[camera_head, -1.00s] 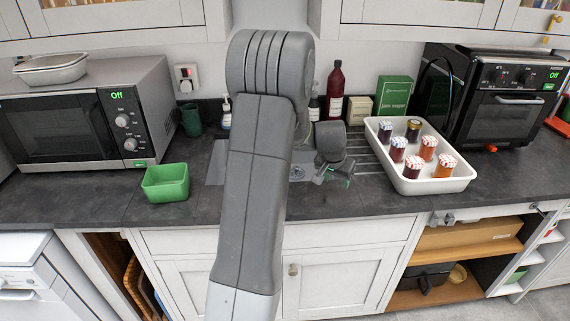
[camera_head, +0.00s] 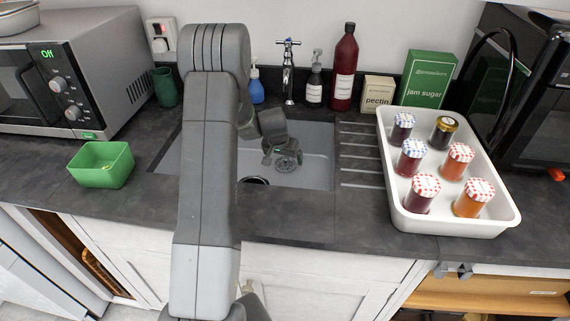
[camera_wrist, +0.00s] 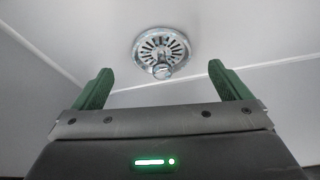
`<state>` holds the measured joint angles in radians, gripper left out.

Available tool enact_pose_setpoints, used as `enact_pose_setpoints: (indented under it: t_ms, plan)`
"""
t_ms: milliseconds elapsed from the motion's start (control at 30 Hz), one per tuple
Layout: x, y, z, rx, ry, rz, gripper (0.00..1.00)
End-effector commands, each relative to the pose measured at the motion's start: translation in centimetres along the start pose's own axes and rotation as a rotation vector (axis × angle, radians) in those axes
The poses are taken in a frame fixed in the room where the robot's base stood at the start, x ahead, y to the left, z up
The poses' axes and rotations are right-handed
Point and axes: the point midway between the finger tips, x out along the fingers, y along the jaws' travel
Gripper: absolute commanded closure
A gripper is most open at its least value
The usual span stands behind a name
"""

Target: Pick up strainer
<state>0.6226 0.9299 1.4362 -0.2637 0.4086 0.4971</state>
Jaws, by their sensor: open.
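The strainer (camera_wrist: 161,48) is a round metal disc with radial slots and a small central knob. In the wrist view it lies on the pale sink surface, ahead of my gripper (camera_wrist: 160,72) and roughly centred between the fingers. The two green fingers are spread apart with nothing between them. In the head view my gripper (camera_head: 275,150) reaches down into the grey sink (camera_head: 313,172). It partly covers a round metal piece that looks like the strainer there. I cannot tell the exact gap between fingers and strainer.
A dark round opening (camera_head: 255,181) shows at the sink's front. A tap (camera_head: 288,75), soap bottle (camera_head: 315,85) and red bottle (camera_head: 345,70) stand behind. A white tray (camera_head: 397,215) of jars is at right. A green tub (camera_head: 102,165) is at left.

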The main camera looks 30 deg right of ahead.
Motion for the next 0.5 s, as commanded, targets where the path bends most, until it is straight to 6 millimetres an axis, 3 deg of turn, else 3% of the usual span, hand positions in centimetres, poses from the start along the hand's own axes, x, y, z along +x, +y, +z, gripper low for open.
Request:
enact_pose_setpoints:
  t_ms: [233,500]
  plan:
    - [3.1,-0.3,0.3,0.000,-0.002,0.000,0.03]
    - [3.8,-0.3,0.2,0.000,0.000,-0.001,0.03]
